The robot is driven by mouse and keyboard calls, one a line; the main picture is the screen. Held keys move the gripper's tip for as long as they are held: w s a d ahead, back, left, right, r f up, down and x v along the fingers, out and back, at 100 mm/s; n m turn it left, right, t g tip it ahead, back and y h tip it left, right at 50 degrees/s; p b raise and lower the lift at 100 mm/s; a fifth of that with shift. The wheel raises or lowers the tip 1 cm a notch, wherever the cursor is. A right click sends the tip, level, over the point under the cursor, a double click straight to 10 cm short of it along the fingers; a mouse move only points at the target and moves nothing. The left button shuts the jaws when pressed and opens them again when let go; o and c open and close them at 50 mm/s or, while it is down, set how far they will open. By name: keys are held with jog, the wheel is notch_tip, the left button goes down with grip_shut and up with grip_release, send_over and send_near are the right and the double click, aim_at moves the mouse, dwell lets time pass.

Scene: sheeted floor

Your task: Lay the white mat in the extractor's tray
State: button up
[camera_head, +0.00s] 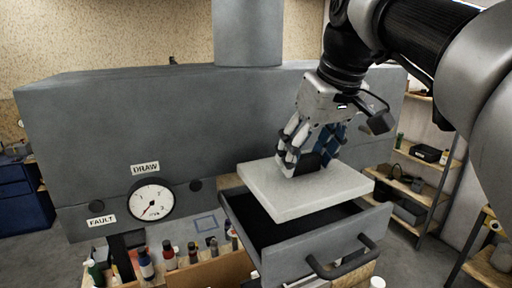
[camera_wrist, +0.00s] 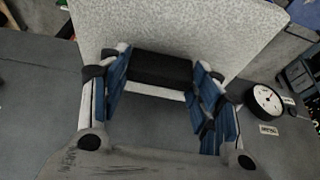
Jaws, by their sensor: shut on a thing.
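The white mat (camera_head: 300,200) is a thick pale slab with a black block grip (camera_head: 306,163) on its top. My gripper (camera_head: 312,150) is shut on this black block, and the mat hangs roughly level beneath it. The wrist view shows the fingers (camera_wrist: 160,90) on both sides of the black block (camera_wrist: 160,68), with the mat (camera_wrist: 185,25) behind. The extractor (camera_head: 110,120) is a large grey housing. Its tray (camera_head: 310,250) is a pulled-out grey drawer with a dark inside. The mat is over the drawer opening and covers much of it; I cannot tell whether it touches the rim.
The drawer's dark handle (camera_head: 342,258) sticks out at the front. A dial (camera_head: 151,200) is on the extractor's front, between the DRAW and FAULT labels. Several bottles (camera_head: 170,256) stand below at the left. A shelf rack (camera_head: 425,185) stands at the right.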

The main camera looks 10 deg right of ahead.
aim_at(308, 165)
jog(key=shift+w+f, duration=0.2)
jog(key=shift+w, duration=0.15)
jog(key=shift+s+f+b, duration=0.25)
jog(key=shift+f+b, duration=0.45)
jog(key=shift+f, duration=0.05)
jog(key=f+b, duration=0.2)
jog(key=shift+w+f, duration=0.2)
jog(key=shift+f, duration=0.1)
notch_tip(308, 165, down, 4)
jog(key=b, duration=0.3)
jog(key=shift+f, duration=0.15)
jog(key=shift+s, duration=0.1)
jog(key=o, duration=1.5)
jog(key=shift+o, duration=0.2)
